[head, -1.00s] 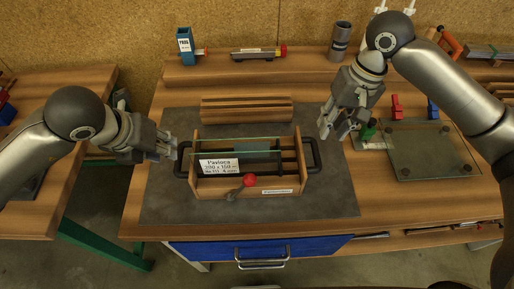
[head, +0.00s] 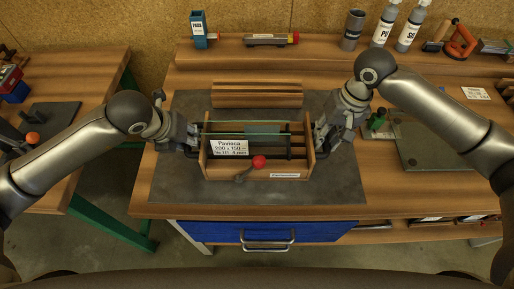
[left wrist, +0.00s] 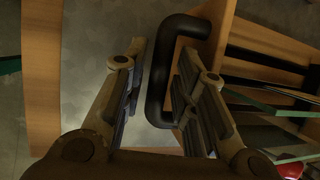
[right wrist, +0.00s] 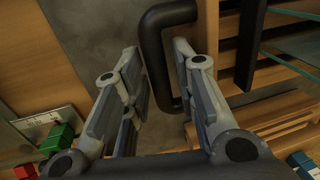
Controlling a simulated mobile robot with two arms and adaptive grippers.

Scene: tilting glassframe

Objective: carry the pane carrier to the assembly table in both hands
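The pane carrier (head: 285,165) is a wooden box with glass panes, a white label and a red knob, standing on the grey mat (head: 260,194). It has a black handle at each end. My left gripper (head: 193,143) is at the left end; in the left wrist view its open fingers (left wrist: 157,85) straddle the black handle (left wrist: 158,70). My right gripper (head: 322,142) is at the right end; in the right wrist view its open fingers (right wrist: 160,75) stand either side of the other handle (right wrist: 152,50). Neither gripper is closed on its handle.
A ribbed wooden block (head: 257,94) lies behind the carrier. A glass plate (head: 430,150) and a green clamp (head: 377,121) are to the right. Bottles (head: 384,24) stand on the back shelf. A second table (head: 75,95) is at the left, across a gap.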

